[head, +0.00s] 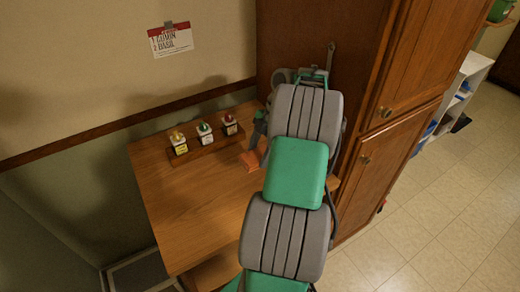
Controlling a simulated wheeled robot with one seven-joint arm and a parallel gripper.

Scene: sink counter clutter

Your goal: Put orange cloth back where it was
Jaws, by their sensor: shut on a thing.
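The orange cloth (250,161) shows as a small patch beside my arm, over the right part of the wooden table. My gripper (258,141) is just above and behind it, partly hidden by my own grey and green arm. The gripper is shut on the orange cloth. I cannot tell whether the cloth touches the table top or hangs slightly above it.
A wooden rack (205,147) with three small bottles stands at the back of the table (185,205). The table's left and front parts are clear. A tall wooden cabinet (395,110) rises at the right. A note (171,39) hangs on the wall.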

